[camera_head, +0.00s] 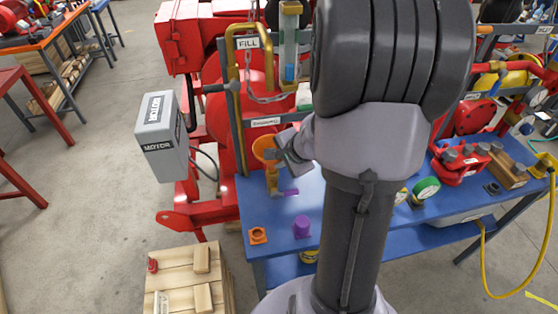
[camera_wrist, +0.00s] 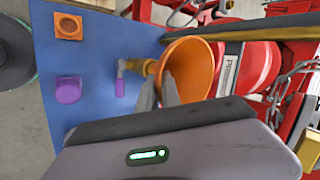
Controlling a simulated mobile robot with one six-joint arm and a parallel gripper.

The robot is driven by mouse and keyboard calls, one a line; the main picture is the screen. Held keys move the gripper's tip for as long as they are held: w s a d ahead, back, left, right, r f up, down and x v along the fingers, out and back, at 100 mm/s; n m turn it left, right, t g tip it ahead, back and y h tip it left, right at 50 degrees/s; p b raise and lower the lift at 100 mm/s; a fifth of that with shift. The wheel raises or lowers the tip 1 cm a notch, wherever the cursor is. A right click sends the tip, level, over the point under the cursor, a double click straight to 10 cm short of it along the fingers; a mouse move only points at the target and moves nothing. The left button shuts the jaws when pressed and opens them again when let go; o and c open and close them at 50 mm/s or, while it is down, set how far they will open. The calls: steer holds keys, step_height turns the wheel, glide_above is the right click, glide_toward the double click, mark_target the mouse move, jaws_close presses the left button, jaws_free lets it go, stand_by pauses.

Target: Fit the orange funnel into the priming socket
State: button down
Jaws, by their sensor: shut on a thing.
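The orange funnel (camera_head: 264,147) stands mouth up at the back left of the blue bench; its wide mouth also shows in the wrist view (camera_wrist: 190,66). My gripper (camera_head: 284,151) is shut on the funnel's wall, with its fingertips (camera_wrist: 159,92) at the near side of the cone. A brass upright fitting (camera_head: 272,180), apparently the priming socket, is directly under the funnel. In the wrist view the brass piece (camera_wrist: 138,67) lines up with the funnel's narrow end. I cannot tell whether the spout is inside it or just above it.
An orange square block (camera_head: 258,236) and a purple cap (camera_head: 302,227) sit on the blue bench (camera_head: 262,206) in front. A rail with a label (camera_head: 265,122), a yellow pipe (camera_head: 233,70) and a hanging chain (camera_head: 262,98) stand close behind the funnel.

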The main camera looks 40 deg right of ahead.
steer(key=shift+f+b, duration=0.9)
steer(key=shift+b, duration=0.1)
steer(key=c, duration=1.5)
jaws_free()
steer(key=p+v, duration=0.8)
steer(key=v, duration=0.9)
steer(key=w+a+f+n+y+b, duration=0.1)
steer(key=w+a+n+y+b, duration=0.2)
steer(key=a+n+b, duration=1.1)
steer(key=shift+n+g, duration=0.7)
steer(key=shift+g, duration=0.1)
steer(key=s+a, duration=0.2)
steer(key=a, duration=0.2)
steer(key=s+a+p, duration=0.1)
steer(key=s+a, duration=0.1)
steer(key=a, duration=0.3)
steer(key=s+a+f, duration=0.1)
steer(key=s+a, duration=0.2)
steer(key=a, duration=0.2)
steer(key=shift+p, duration=0.4)
